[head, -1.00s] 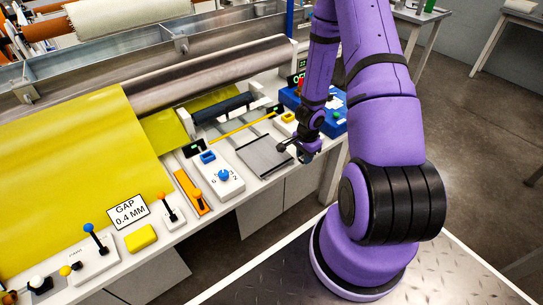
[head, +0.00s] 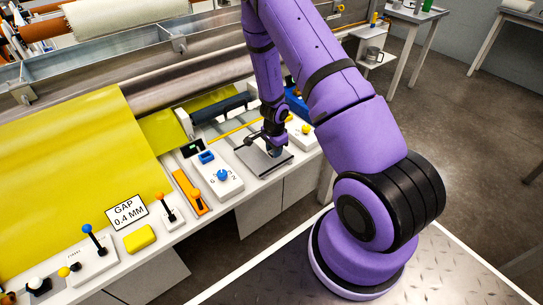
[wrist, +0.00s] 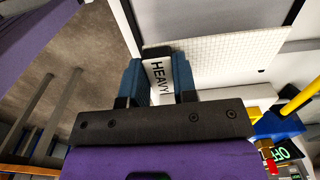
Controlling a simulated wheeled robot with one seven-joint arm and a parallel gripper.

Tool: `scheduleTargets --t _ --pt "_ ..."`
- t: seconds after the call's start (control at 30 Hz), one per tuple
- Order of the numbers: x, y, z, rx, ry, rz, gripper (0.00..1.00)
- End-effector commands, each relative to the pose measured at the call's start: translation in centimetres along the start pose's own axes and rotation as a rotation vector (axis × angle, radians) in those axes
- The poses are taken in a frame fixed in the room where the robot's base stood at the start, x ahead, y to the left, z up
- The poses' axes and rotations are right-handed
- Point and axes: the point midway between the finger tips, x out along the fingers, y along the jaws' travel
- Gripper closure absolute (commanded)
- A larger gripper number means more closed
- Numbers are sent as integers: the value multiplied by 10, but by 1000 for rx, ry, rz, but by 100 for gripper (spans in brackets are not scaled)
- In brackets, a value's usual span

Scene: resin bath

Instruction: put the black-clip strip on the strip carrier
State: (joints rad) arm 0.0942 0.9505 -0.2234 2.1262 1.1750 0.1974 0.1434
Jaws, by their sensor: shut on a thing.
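My gripper (head: 273,143) is over the right part of a flat grey plate (head: 250,158) on the bench. In the wrist view its two blue fingers (wrist: 157,88) are shut on a narrow pale strip (wrist: 157,72) lettered HEAVY. A black piece (wrist: 156,51), apparently its clip, shows at the strip's far end. In the head view the gripper hides the strip. I cannot tell whether the strip touches the surface below. I cannot tell for sure which part is the strip carrier.
A white gridded surface (wrist: 225,58) lies beside the strip in the wrist view. Left of the plate are a white box with a blue knob (head: 222,176) and an orange-handled tool (head: 188,191). A yellow bar (head: 240,127) and roller lie behind. A blue case (head: 297,104) stands at right.

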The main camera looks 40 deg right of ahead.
Motion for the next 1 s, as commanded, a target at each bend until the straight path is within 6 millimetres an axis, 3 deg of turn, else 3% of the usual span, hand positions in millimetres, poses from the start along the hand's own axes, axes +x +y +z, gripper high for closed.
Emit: scheduleTargets --t 0.3,0.6,0.93,0.97,1.0 --pt "2 -10 6 -3 1 0 96" --pt "36 -9 5 0 0 1 96" --pt "38 -8 5 0 1 1 96" --pt "38 -9 5 0 1 1 69" --pt "38 -9 5 0 1 1 60"
